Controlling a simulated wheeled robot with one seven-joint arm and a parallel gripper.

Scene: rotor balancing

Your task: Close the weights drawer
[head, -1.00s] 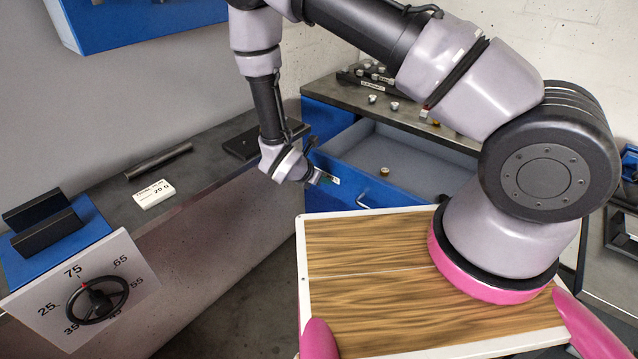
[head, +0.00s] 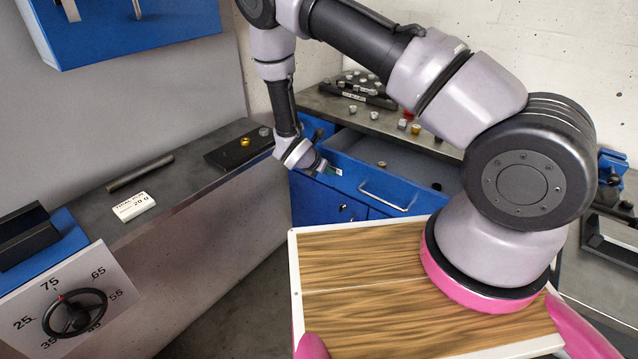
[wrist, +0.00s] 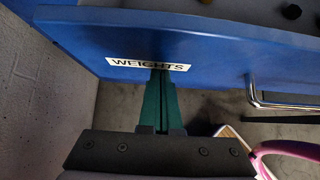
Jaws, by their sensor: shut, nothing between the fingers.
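The weights drawer (head: 362,183) is blue and partly open at the cabinet under the back bench, with part of its grey inside showing. Its front carries a silver bar handle (head: 388,196), also seen at the right in the wrist view (wrist: 275,104). A white "WEIGHTS" label (wrist: 125,63) is on the front. My gripper (head: 328,169) is shut and empty, at the left part of the drawer front. In the wrist view its green fingers (wrist: 161,82) reach the label; whether they touch it I cannot tell.
Several small weights and a dark rack (head: 368,96) stand on the bench above the drawer. A side bench (head: 185,190) on the left holds a rod, a white sign and a dark plate. My wooden-topped base is in front; grey floor (head: 240,290) is clear at left.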

